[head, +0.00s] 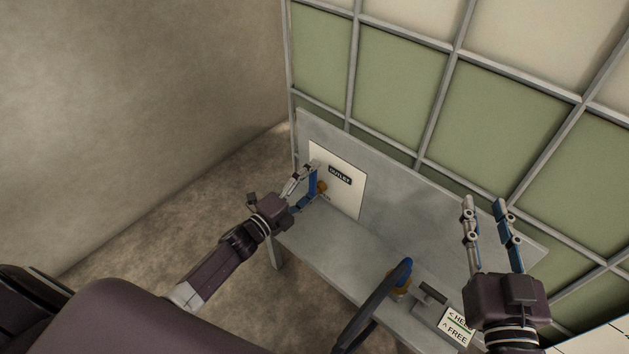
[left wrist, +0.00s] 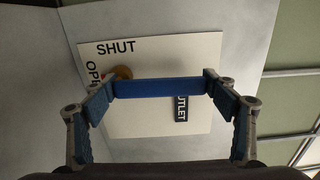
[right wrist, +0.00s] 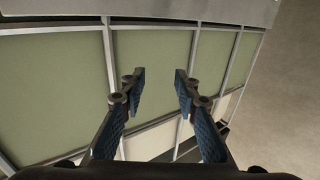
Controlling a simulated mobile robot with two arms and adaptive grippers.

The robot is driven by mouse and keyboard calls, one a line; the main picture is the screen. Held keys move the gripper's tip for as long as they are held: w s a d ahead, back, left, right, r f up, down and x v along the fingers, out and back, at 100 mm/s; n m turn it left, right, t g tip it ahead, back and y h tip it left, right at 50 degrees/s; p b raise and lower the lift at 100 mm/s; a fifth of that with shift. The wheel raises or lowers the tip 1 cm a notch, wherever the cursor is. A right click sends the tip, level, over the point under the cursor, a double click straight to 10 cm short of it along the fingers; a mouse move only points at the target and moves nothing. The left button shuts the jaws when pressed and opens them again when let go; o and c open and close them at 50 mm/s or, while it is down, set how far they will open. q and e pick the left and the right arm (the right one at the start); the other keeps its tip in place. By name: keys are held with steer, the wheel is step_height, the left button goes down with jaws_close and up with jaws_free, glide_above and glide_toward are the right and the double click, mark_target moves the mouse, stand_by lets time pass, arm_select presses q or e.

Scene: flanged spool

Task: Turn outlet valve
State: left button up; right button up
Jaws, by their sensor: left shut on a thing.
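The outlet valve has a blue lever (left wrist: 158,88) and a brass-coloured body (left wrist: 122,72), which also shows in the head view (head: 321,187). It is in front of a white plate (head: 347,196) marked OUTLET. In the left wrist view the plate (left wrist: 205,60) also reads SHUT, and partly hidden letters start with OP. My left gripper (head: 308,184) is at the valve; in the left wrist view its fingertips (left wrist: 158,87) are shut on the lever's two ends. My right gripper (head: 484,202) is open and empty, well right of the valve; its fingers also show in the right wrist view (right wrist: 160,82).
A grey bench (head: 335,236) with a backboard (head: 405,205) carries the plate. A dark wheel or arm with a blue end (head: 375,305) and a sign (head: 457,325) reading FREE are at the front right. A green-panelled grid wall (head: 400,75) stands behind. Floor at left is clear.

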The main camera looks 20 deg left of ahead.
arm_select(q)
steer(key=shift+a+n, duration=0.15)
steer(key=shift+n, duration=0.15)
arm_select(e)
steer(key=shift+d+f+g, duration=0.1)
steer(key=shift+f+g, duration=0.2)
steer(key=shift+f, duration=0.1)
arm_select(q)
steer(key=o, duration=1.7)
steer(key=v, duration=1.2)
